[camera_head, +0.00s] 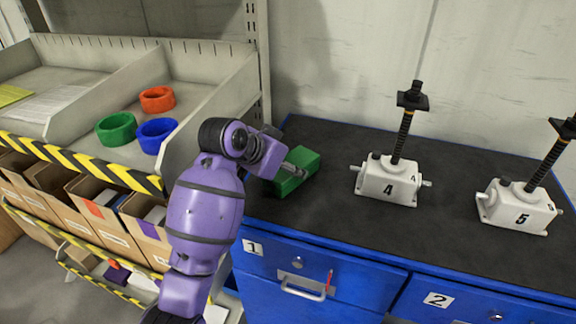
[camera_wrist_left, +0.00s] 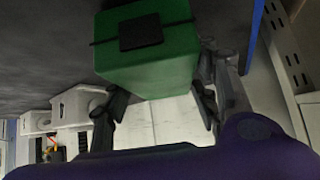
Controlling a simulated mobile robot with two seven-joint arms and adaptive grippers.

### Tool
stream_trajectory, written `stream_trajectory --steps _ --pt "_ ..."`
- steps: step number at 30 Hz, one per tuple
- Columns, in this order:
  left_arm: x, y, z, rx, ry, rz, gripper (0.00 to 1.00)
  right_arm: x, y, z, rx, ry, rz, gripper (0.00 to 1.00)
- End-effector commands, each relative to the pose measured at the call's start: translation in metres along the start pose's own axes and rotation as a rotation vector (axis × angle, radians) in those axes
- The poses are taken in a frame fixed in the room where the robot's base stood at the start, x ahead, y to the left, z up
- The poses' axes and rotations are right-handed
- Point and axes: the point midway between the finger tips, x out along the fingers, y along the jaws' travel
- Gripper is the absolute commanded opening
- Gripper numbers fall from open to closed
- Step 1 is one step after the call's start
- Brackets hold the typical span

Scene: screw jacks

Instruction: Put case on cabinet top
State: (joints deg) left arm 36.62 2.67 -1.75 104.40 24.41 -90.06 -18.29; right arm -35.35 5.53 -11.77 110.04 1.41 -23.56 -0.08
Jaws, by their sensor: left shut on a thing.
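A green case (camera_head: 305,159) is at the left end of the dark top of the blue cabinet (camera_head: 330,216). My left gripper (camera_head: 292,170) reaches it from the left and is shut on it. In the left wrist view, the green case (camera_wrist_left: 158,66) sits between the two fingers of my left gripper (camera_wrist_left: 162,103), with a dark square patch on its face. I cannot tell whether the case rests on the cabinet top or is held just above it. My right gripper is not in view.
White screw jacks numbered 4 (camera_head: 388,183) and 5 (camera_head: 519,208) stand to the right on the cabinet top, with bare surface between. A shelf at left holds a red ring (camera_head: 157,99), a green ring (camera_head: 116,129) and a blue ring (camera_head: 157,134).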

Motion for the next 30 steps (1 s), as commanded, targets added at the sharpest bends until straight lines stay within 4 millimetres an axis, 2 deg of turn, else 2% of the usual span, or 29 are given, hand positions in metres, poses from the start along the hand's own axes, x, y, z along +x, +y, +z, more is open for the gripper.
stream_trajectory --steps 3,4,8,20,23,30 --pt "0.002 0.000 0.001 0.001 0.003 -0.001 0.11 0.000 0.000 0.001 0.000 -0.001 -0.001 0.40" --pt "0.002 0.000 0.002 0.000 0.000 0.000 0.57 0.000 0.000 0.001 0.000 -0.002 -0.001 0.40" --pt "0.002 0.000 0.002 0.000 0.000 0.000 0.73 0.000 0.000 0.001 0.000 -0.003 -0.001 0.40" --pt "-0.002 0.000 -0.001 0.000 0.000 0.000 0.73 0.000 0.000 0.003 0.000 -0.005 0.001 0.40" --pt "-0.014 -0.001 0.000 0.000 0.000 -0.003 0.73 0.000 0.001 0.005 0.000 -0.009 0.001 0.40" --pt "-0.067 -0.002 -0.001 0.002 0.002 -0.005 0.73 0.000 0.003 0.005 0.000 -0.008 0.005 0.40"
